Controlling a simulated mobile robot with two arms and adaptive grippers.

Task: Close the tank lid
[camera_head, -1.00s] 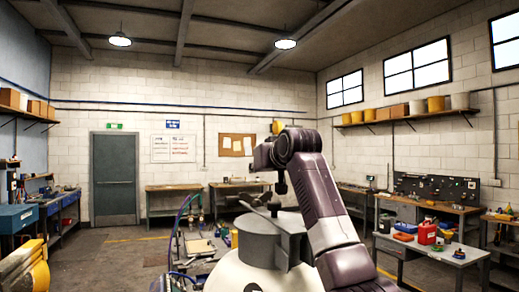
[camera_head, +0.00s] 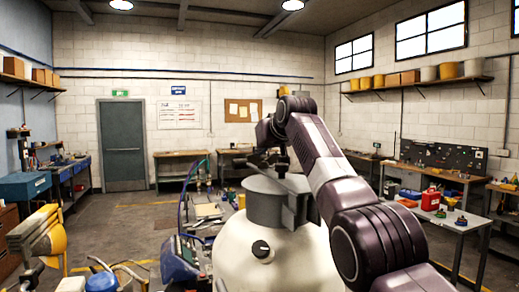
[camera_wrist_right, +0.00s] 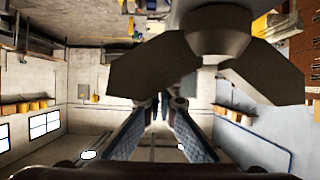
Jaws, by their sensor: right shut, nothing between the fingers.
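The white tank (camera_head: 290,255) stands at bottom center in the head view, with a grey cylindrical neck (camera_head: 268,208) on top. A flat grey lid (camera_head: 283,184) lies across the top of the neck; I cannot tell whether it is fully seated. My right gripper (camera_head: 279,168) points down just above the lid, its fingertips partly hidden among dark parts there. In the right wrist view its fingers (camera_wrist_right: 160,106) converge, shut and empty, below a grey winged handle with a round hub (camera_wrist_right: 215,35). Contact is unclear. My left gripper is out of view.
A workbench with a red can (camera_head: 431,199) stands at right. A blue box with hoses (camera_head: 180,260) sits left of the tank, and a yellow object (camera_head: 42,240) stands at lower left. Open floor (camera_head: 130,225) lies toward the grey door (camera_head: 123,145).

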